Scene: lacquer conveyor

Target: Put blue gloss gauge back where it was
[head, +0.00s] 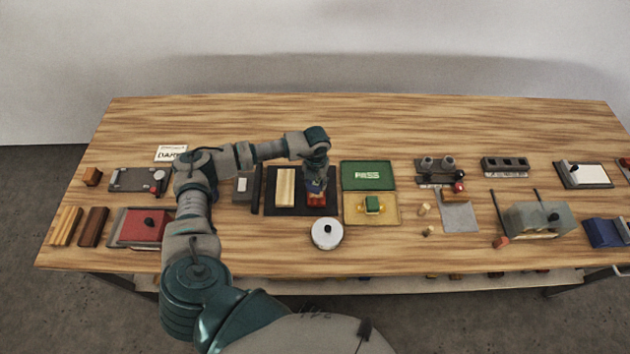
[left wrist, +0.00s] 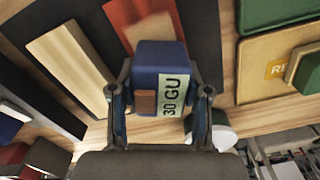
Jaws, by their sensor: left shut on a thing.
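The blue gloss gauge (left wrist: 160,62) is a blue block with a pale "30 GU" label and a brown patch. My left gripper (left wrist: 160,98) is shut on it, one finger on each side. In the head view the left gripper (head: 316,178) points down over the right part of a black mat (head: 262,207), with a bit of the blue gauge (head: 318,186) showing below it. A red panel (head: 316,199) lies under or just beside the gauge. I cannot tell whether the gauge touches it. My right gripper is not in view.
A pale wood panel (head: 286,188) lies on the mat. To the right are a green "PASS" pad (head: 367,175) and a yellow tray (head: 386,216) with a green-topped block. A white round lid (head: 326,232) sits in front. A grey device (head: 241,190) stands left of the mat.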

